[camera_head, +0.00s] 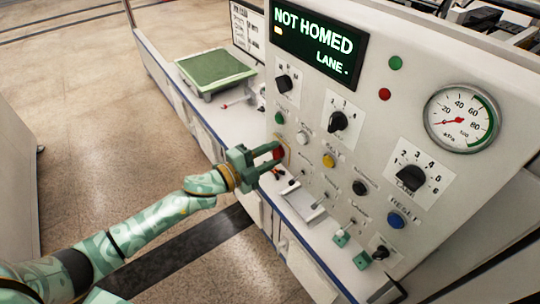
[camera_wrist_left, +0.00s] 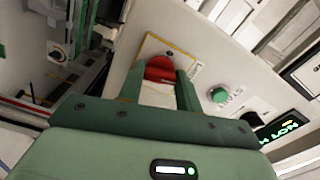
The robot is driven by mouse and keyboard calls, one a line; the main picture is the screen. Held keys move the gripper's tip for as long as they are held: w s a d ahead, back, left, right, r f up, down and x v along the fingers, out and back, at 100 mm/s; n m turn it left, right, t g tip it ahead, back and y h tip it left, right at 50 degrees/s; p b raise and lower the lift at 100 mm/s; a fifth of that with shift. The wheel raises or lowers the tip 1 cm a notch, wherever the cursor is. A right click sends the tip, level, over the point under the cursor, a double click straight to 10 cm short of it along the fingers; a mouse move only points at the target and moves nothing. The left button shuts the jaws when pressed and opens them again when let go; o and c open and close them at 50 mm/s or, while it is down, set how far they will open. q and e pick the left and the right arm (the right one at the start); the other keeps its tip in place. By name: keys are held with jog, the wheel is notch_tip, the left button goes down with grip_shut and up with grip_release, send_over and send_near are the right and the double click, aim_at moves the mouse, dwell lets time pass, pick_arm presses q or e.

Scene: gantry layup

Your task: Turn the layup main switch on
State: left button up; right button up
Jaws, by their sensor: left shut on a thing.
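The main switch is a red knob (camera_head: 279,153) on a yellow-edged plate at the left edge of the light control panel (camera_head: 310,60). In the left wrist view the red knob (camera_wrist_left: 160,68) sits between the two green fingers. My left gripper (camera_head: 274,155) reaches the panel from the left and is shut on this knob. The fingers cover part of the knob, and I cannot tell its on or off position. The panel display (camera_head: 318,38) reads "NOT HOMED" and "LANE -". My right gripper is not in view.
Green (camera_head: 279,118), white (camera_head: 302,137) and yellow (camera_head: 329,160) buttons and a black selector (camera_head: 338,121) are close to the gripper. A pressure gauge (camera_head: 462,118) is at the right. The floor at left is clear.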

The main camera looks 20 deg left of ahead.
pick_arm(q)
jog(key=shift+f+m, duration=0.1)
jog(key=shift+m, duration=1.3)
jog(key=o, duration=1)
jog(key=shift+s, duration=0.1)
jog(key=shift+a, duration=0.1)
jog(key=b+v, duration=0.1)
jog(key=v, duration=1.5)
jog(key=shift+s, duration=0.15)
